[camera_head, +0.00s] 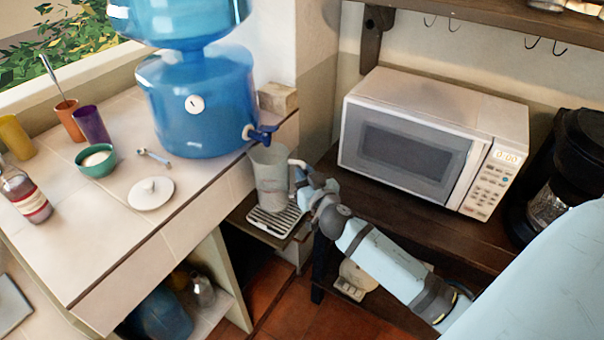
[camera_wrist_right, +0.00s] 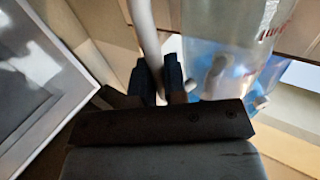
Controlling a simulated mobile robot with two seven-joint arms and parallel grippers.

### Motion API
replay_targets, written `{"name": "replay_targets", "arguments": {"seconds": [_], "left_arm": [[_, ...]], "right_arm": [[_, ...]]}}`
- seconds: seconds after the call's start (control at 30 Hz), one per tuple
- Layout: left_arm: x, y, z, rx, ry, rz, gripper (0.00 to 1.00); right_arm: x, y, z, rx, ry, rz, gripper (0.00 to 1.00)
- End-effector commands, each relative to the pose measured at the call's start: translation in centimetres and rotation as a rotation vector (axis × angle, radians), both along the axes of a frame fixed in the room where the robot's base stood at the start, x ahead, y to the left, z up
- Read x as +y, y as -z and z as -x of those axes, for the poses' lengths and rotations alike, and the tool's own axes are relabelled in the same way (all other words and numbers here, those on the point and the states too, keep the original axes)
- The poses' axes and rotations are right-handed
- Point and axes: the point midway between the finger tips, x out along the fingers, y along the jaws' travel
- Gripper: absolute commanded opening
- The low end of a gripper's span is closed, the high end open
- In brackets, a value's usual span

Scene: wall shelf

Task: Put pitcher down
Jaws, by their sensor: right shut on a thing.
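The pitcher (camera_head: 271,182) is a tall, translucent grey vessel with a pale handle. In the head view it is upright, over or on the slatted drip tray (camera_head: 272,222), below the blue tap (camera_head: 262,133) of the water dispenser. I cannot tell whether its base touches the tray. My right gripper (camera_head: 303,181) is shut on the handle, on the pitcher's right side. In the right wrist view the dark fingers (camera_wrist_right: 163,82) close around the pale handle (camera_wrist_right: 146,38), with the clear pitcher body (camera_wrist_right: 230,45) to the right. My left gripper is not in view.
The blue water dispenser (camera_head: 197,105) stands on the tiled counter (camera_head: 105,240) with cups, a green bowl (camera_head: 96,160), a white lid (camera_head: 151,193) and a bottle (camera_head: 25,195). A microwave (camera_head: 430,140) and a black coffee maker (camera_head: 560,170) stand on the dark wooden shelf at right.

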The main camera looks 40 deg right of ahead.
Motion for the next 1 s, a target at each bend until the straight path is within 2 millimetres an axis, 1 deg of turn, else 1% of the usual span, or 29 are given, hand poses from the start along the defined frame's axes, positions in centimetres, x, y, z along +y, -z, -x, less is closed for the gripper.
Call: {"name": "replay_targets", "arguments": {"seconds": [0.03, 0.17, 0.2, 0.33, 0.63, 0.77, 0.8, 0.9, 1.0], "left_arm": [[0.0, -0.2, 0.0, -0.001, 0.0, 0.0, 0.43], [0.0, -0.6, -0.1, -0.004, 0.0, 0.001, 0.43], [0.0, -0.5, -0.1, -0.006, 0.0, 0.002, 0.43], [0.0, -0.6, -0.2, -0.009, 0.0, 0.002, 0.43], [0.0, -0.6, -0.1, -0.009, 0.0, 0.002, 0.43], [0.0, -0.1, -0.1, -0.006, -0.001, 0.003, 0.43], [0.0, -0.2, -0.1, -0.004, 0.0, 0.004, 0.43], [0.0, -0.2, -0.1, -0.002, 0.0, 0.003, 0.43], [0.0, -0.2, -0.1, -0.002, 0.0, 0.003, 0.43]], "right_arm": [[-0.1, -0.2, -0.7, -0.002, 0.0, 0.001, 0.0], [-0.4, -0.1, -1.8, -0.001, 0.0, 0.001, 0.0], [-0.3, 0.6, -1.6, 0.001, 0.0, 0.002, 0.0], [-0.3, 1.3, -1.6, 0.0, 0.001, 0.001, 0.0], [-0.3, 1.4, -1.6, 0.0, 0.0, 0.0, 0.0], [-0.3, 1.9, -1.5, 0.0, 0.0, 0.0, 0.0], [-0.3, 1.8, -1.5, 0.001, 0.0, 0.001, 0.17], [-0.3, 1.8, -1.5, 0.001, 0.0, 0.001, 0.38], [-0.3, 1.8, -1.5, 0.001, 0.0, 0.001, 0.38]]}}
